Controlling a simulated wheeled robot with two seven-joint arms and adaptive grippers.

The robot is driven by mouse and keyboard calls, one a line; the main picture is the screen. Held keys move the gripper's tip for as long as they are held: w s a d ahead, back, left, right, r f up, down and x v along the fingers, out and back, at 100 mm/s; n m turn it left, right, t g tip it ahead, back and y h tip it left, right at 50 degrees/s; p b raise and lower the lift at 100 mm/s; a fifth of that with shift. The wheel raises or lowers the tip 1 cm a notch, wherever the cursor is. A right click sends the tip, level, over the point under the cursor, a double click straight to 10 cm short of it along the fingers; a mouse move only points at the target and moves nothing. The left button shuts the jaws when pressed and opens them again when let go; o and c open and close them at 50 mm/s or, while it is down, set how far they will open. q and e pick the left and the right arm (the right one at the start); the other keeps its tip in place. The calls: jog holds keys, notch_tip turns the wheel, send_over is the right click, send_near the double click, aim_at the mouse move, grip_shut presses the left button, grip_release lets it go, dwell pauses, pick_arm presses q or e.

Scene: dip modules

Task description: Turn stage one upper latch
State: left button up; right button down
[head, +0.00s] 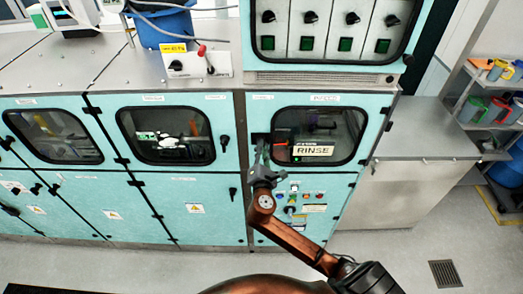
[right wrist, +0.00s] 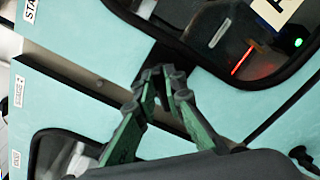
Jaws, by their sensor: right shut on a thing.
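My right gripper (head: 261,146) reaches up to the left edge of the teal door with the window marked RINSE (head: 313,150). Its fingers are closed on a small dark latch (head: 259,138) there, mostly hidden by the fingertips. In the right wrist view the gripper's green-and-grey fingers (right wrist: 160,78) meet over a dark strip beside the window frame. Another black latch (head: 224,143) sits right of the middle window, with a lower one (head: 233,193) beneath it. Labels above the doors are too small to read in the head view. My left gripper is not in view.
Control buttons (head: 292,200) sit on the panel below the RINSE window. A red-knobbed lever (head: 202,50) and a blue tub (head: 165,25) stand on the cabinet top. A steel bench (head: 430,130) and shelves with coloured jugs (head: 495,110) are at right.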

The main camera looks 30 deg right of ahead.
jog(key=m+b, duration=0.1)
jog(key=m, duration=0.2)
jog(key=m+b, duration=0.2)
jog(key=m, duration=0.1)
jog(key=f+m+b, duration=0.1)
jog(key=m, duration=0.1)
jog(key=shift+s+d+m+b, duration=0.1)
jog(key=shift+d+m+b, duration=0.05)
jog(key=shift+m+b, duration=0.25)
jog(key=shift+m, duration=0.3)
jog(key=c, duration=2)
grip_release()
jog(key=v, duration=1.2)
jog(key=shift+s, duration=0.1)
